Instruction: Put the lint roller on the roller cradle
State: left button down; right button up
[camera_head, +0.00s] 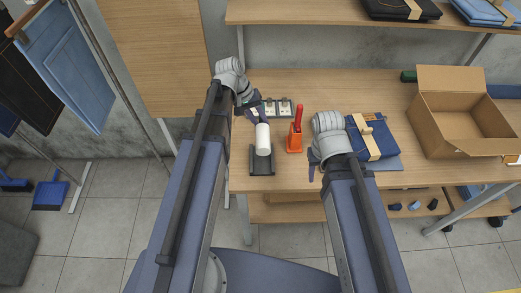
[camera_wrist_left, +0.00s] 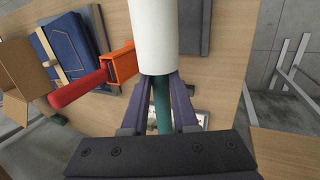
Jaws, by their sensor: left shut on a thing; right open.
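The lint roller has a white cylinder (camera_head: 263,138) and a teal handle (camera_wrist_left: 161,106). My left gripper (camera_head: 256,115) is shut on the handle, seen between its purple fingers in the left wrist view (camera_wrist_left: 162,90). The dark grey roller cradle (camera_head: 262,165) lies near the table's front edge. The white end of the roller is over the back part of the cradle; whether they touch I cannot tell. Part of the cradle shows behind the roller in the left wrist view (camera_wrist_left: 192,40). My right gripper (camera_head: 315,164) is open and empty, at the table's front edge.
An orange holder (camera_head: 294,142) with a red-handled tool (camera_head: 298,118) stands just right of the cradle. A small tray with pale items (camera_head: 279,108) lies behind. Folded blue clothing (camera_head: 372,137) and an open cardboard box (camera_head: 458,112) are on the right. A shelf (camera_head: 330,14) runs above.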

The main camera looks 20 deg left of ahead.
pick_arm(q)
jog(key=shift+w+a+f, duration=0.15)
jog(key=shift+f, duration=0.3)
notch_tip(320, 180, down, 10)
jog(key=b, duration=1)
jog(key=shift+r, duration=0.3)
jog(key=c, duration=1.1)
grip_release()
jog(key=shift+f, duration=0.2)
jog(key=shift+c, duration=0.2)
jog(key=shift+o, duration=0.9)
jog(key=shift+r, duration=0.1)
